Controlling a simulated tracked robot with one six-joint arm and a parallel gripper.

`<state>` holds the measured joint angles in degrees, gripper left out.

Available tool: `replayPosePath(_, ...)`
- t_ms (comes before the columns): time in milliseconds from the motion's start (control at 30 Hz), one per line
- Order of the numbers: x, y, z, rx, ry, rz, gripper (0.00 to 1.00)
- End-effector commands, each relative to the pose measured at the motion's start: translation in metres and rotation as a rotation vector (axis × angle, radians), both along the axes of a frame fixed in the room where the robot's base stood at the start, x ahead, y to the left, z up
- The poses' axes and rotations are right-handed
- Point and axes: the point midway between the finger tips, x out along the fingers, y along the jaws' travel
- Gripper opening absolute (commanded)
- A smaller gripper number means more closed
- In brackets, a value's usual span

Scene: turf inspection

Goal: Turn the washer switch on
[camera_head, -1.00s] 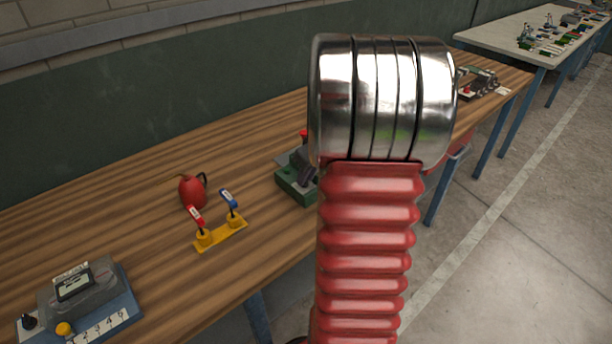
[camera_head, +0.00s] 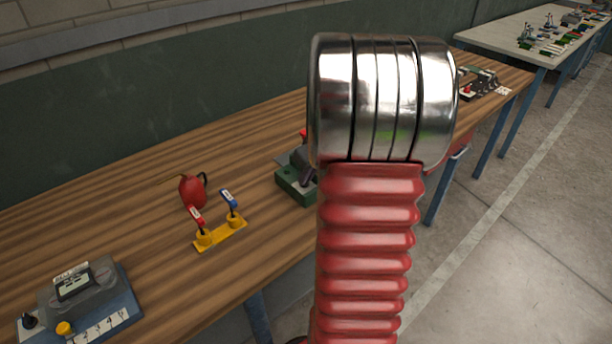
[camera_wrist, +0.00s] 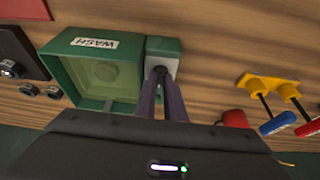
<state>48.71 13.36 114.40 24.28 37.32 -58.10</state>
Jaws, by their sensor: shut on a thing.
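In the wrist view a green open box (camera_wrist: 70,75) carries a white WASH label (camera_wrist: 95,43). A small grey-green switch block (camera_wrist: 161,49) is attached at its right side. My gripper (camera_wrist: 160,76) reaches this block with its two dark fingers, close together and shut on the small dark washer switch (camera_wrist: 160,70), which they mostly hide. The switch's exact position cannot be told. In the head view the green washer unit (camera_head: 293,187) stands on the wooden bench, partly hidden behind my red ribbed arm.
Right of the washer in the wrist view is a yellow bracket (camera_wrist: 268,83) with a blue and a red lever. On the wooden bench (camera_head: 130,190) are a red can (camera_head: 192,192) and a grey-blue device (camera_head: 75,300). A further table (camera_head: 500,28) stands at the back right.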

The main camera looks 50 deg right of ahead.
Motion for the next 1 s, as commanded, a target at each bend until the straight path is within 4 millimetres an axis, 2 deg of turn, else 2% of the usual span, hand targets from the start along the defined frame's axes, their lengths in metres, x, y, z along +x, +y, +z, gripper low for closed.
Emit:
replayPosePath(267, 0.0007, 0.0024, 0.0, 0.001, 0.001, -0.092, 0.0)
replayPosePath(1000, 0.0024, 0.0066, -0.0003, 0.001, 0.002, -0.48, 0.0)
